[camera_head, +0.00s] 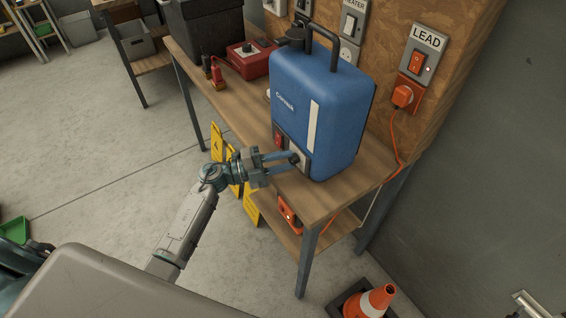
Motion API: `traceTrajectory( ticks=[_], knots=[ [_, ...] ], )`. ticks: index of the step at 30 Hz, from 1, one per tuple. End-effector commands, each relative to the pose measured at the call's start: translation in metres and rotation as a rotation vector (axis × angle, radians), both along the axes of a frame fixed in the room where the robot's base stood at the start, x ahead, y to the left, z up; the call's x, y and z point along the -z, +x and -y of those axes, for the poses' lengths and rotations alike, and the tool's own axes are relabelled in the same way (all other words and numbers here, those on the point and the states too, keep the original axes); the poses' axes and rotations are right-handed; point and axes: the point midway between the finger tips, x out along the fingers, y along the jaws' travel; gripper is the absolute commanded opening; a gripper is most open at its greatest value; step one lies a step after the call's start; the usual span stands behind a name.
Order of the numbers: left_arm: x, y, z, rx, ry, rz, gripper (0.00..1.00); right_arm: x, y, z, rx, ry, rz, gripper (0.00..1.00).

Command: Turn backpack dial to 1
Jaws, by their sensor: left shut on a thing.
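The blue backpack unit (302,98) stands upright on the wooden bench, with a black handle on top and a white strip on its front. A grey panel at its lower front carries a red switch (278,139) and a small dark dial (294,158). My left gripper (291,160) reaches in from the left and is shut on the dial. The fingers hide most of the dial, and its numbers cannot be read. My right gripper is not in view.
A wooden bench (235,108) holds a red box (247,62) and small red tools behind the backpack. An orange plug (402,96) with its cord hangs at the right wall. Yellow signs (217,142) stand below the bench. A traffic cone (377,299) is on the floor.

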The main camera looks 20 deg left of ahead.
Motion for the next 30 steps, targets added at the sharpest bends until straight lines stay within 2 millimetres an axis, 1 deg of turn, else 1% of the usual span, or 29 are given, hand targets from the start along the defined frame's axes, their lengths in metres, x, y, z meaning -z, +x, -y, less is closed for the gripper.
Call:
traceTrajectory(
  ticks=[6,12,28,29,30],
  knots=[
    [-0.0007,0.0000,-0.0002,0.000,0.093,0.073,0.03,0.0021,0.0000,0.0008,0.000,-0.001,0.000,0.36],
    [-0.0015,0.0000,-0.0003,0.000,0.140,0.109,0.03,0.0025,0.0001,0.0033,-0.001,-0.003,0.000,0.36],
    [-0.0017,0.0001,-0.0003,0.000,0.158,0.122,0.03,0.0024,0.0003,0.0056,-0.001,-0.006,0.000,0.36],
    [-0.0017,0.0001,-0.0003,0.000,0.158,0.122,0.30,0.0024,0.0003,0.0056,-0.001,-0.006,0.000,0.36],
    [-0.0017,0.0001,-0.0003,0.000,0.158,0.122,0.38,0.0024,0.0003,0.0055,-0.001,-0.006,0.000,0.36]
  ],
)
